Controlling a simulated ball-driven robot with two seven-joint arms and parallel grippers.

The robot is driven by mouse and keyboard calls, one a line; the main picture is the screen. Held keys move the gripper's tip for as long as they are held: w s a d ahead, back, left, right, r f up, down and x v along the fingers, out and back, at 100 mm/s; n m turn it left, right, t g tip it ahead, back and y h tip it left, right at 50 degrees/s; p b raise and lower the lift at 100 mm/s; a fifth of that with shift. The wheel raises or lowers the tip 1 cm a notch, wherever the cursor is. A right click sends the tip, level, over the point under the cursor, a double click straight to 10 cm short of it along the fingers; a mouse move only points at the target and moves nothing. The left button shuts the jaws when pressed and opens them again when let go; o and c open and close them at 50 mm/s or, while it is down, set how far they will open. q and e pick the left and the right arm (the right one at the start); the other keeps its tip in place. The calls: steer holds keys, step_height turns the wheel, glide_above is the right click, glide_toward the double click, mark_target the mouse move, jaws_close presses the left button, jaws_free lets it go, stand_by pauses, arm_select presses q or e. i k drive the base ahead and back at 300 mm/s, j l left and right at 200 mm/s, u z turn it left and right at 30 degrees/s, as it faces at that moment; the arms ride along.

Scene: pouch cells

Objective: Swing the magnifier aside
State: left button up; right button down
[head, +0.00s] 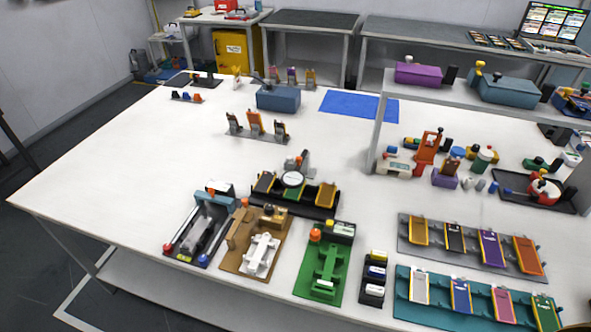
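What looks like the magnifier (292,179) is a round white disc with a dark rim. It sits over the middle of a dark holder (268,203) near the centre of the table, in front of a grey upright post (305,163). The holder carries a few coloured cells, one of them yellow-orange (326,195) at its right end. The disc partly covers the middle of the holder. Neither of my grippers is in view.
In front stand a dark fixture (201,235), a tan fixture (242,252) and a green fixture (322,272). A grey tray (408,246) and a teal tray (404,309) hold coloured cells at the right. The table's left side (110,165) is clear.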

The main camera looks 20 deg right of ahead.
mark_target(294, 179)
steer(key=i+z, duration=0.2)
steer(key=z, duration=0.15)
steer(key=i+z, duration=0.2)
steer(key=z, duration=0.15)
